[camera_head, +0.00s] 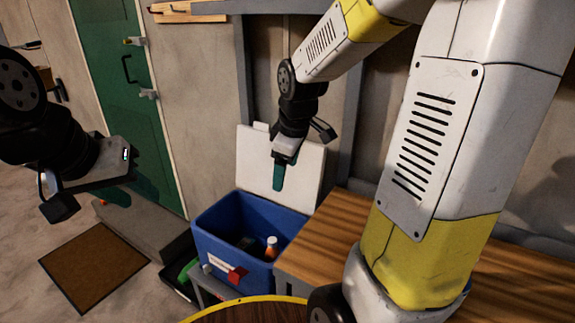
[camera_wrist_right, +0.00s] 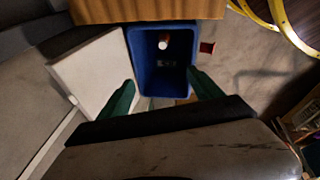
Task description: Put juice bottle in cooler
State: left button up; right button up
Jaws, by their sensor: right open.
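The juice bottle (camera_head: 271,246), orange with a white cap, stands inside the blue cooler (camera_head: 218,247), near its right wall. The cooler's white lid (camera_head: 300,180) is open behind it. In the right wrist view the bottle (camera_wrist_right: 163,42) shows in the cooler (camera_wrist_right: 143,82), beyond the spread green fingers. My right gripper (camera_head: 281,172) is above the cooler, in front of the lid, open and empty, apart from the bottle. My left gripper (camera_head: 90,203) is at the left over the floor, its fingers apart with nothing between them.
A wooden bench top (camera_head: 345,235) stands right of the cooler. A round yellow-rimmed table (camera_head: 250,312) is in front. A brown mat (camera_head: 93,265) lies on the floor by a green door (camera_head: 125,100). A red item (camera_head: 237,276) is at the cooler's front.

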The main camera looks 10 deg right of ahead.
jog(key=s+r+m+t, duration=0.1)
jog(key=s+r+m, duration=0.3)
jog(key=s, duration=0.3)
jog(key=s+r+m+t+y, duration=0.1)
jog(key=s+r+m, duration=0.3)
jog(key=s+m, duration=0.2)
jog(key=shift+s+a+r+t+y, duration=0.3)
jog(key=shift+s+a+t, duration=0.1)
jog(key=shift+s, duration=0.65)
